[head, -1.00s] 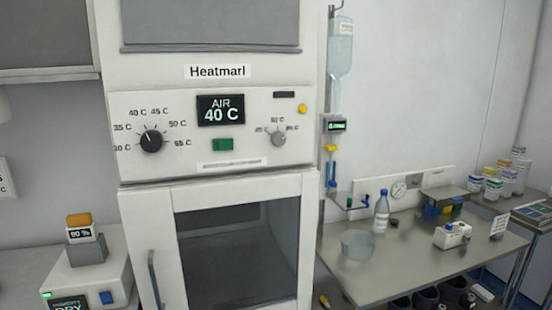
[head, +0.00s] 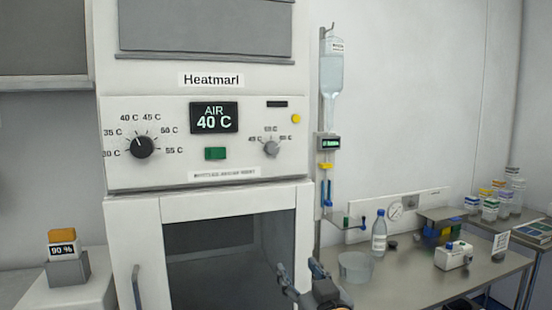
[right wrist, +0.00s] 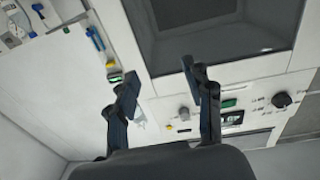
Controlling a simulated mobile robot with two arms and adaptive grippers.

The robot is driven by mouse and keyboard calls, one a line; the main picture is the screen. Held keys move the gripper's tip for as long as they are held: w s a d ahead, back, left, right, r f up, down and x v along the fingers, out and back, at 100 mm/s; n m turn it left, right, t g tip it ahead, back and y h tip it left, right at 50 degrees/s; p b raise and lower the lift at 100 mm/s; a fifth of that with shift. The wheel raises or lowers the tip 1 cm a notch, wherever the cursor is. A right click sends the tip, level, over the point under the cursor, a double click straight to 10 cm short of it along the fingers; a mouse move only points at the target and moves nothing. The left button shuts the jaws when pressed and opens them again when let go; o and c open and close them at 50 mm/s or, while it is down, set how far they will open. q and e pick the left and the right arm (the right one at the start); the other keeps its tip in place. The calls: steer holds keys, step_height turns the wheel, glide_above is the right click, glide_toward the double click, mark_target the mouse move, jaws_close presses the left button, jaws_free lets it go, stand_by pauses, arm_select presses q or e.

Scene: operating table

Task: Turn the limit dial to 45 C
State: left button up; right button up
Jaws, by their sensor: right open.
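The small grey dial (head: 271,148) sits on the right of the white Heatmarl panel (head: 180,178), with a few small blurred temperature labels around it. Its exact setting is too small to tell. A larger black dial (head: 142,147) on the left has labels from 30 C to 55 C, and its mark points up and slightly left, near 40 C. My right gripper (head: 299,271) is open and empty, below the panel in front of the cabinet door. In the right wrist view the grey dial (right wrist: 184,113) shows upside down between the open fingers (right wrist: 165,88), apart from them.
A display (head: 214,117) reads AIR 40 C above a green button (head: 215,153); a yellow button (head: 296,118) is above the grey dial. The door handle (head: 138,288) is at lower left. A drip stand (head: 325,200) and steel table (head: 410,280) stand right.

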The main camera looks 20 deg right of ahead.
mark_target(274, 151)
step_height(274, 151, up, 16)
steer(key=t+y, duration=0.1)
steer(key=t, duration=0.3)
steer(key=p+x, duration=0.1)
steer(key=x, duration=0.3)
steer(key=p+x, duration=0.1)
steer(key=x, duration=0.4)
steer(key=p+x, duration=0.1)
steer(key=x, duration=0.3)
steer(key=shift+w+a+r+p, duration=0.15)
steer(key=shift+w+a+p, duration=0.05)
steer(key=shift+a+p, duration=0.15)
steer(key=shift+c, duration=0.4)
jaws_close()
